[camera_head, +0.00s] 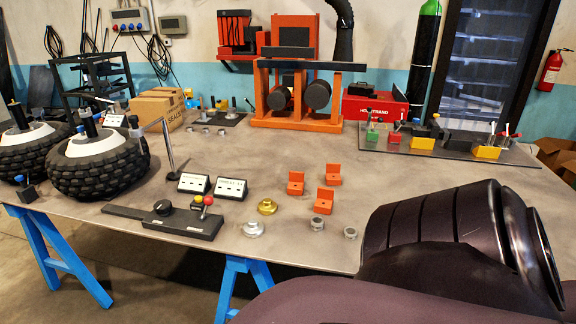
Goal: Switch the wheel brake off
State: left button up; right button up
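Two big black knobbly wheels with white hubs lie flat at the left of the table: a nearer wheel (101,163) and a farther wheel (33,148) at the picture's left edge. Each has a black post rising from its hub. A small dark block with a post (27,191) stands in front of them at the table's left edge. A thin upright lever (169,149) stands just right of the nearer wheel. I cannot tell which part is the wheel brake or how it is set. Neither gripper shows; a dark arm link of mine fills the lower right.
A black bar (158,221) with red and yellow knobs lies near the front edge. Two white labelled boxes (231,188), several orange brackets (296,183) and metal knobs (267,207) occupy the middle. An orange frame (284,119) stands behind.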

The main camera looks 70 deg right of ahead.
aim_at(208, 200)
jog(key=z, duration=1.85)
